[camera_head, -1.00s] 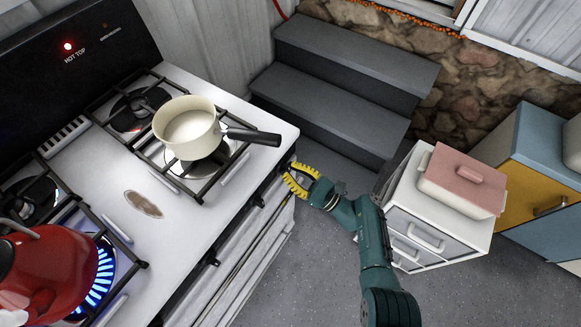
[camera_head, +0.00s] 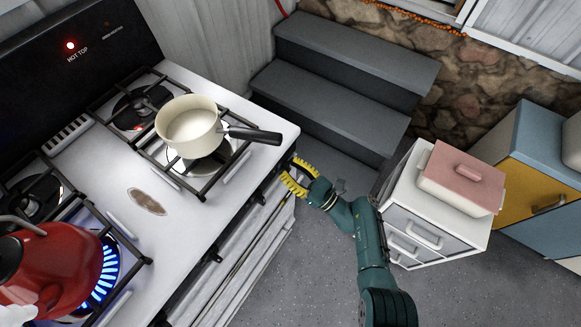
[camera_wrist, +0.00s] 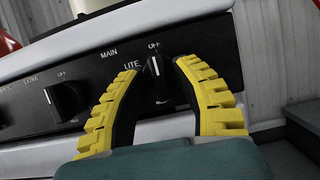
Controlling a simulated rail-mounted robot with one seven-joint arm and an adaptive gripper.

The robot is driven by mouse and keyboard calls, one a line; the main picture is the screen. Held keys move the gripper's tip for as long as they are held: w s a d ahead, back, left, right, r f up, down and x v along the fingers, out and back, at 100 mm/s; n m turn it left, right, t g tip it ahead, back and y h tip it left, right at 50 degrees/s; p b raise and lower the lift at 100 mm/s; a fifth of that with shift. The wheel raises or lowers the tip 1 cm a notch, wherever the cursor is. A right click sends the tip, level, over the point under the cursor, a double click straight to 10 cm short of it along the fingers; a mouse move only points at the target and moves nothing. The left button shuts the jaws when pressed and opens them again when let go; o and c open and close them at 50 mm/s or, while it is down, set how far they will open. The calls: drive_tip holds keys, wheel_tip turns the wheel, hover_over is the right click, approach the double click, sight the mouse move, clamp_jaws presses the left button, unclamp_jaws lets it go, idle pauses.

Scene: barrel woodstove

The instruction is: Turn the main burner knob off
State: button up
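In the wrist view, a black knob (camera_wrist: 157,78) on the stove's dark front panel sits between my gripper's (camera_wrist: 156,68) two yellow fingers. "OFF" is printed above it and "LITE" to its left, with "MAIN" farther left. Its pale pointer mark is near the top, toward "OFF". The fingers are apart, one on each side; I cannot tell whether either touches the knob. A second black knob (camera_wrist: 67,100), with its own "OFF" above, is farther left. In the head view, my gripper (camera_head: 289,170) is at the stove's front right corner, where the knobs are hidden.
A blue flame (camera_head: 103,275) burns under the red kettle (camera_head: 55,268). A cream saucepan (camera_head: 190,125) stands on the right burner, its handle toward the front edge. Dark steps (camera_head: 335,85) and a white cabinet (camera_head: 437,215) stand to the right. Floor in front is clear.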

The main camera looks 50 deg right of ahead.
drive_tip(key=shift+o, duration=0.8)
drive_tip(key=v, duration=1.2)
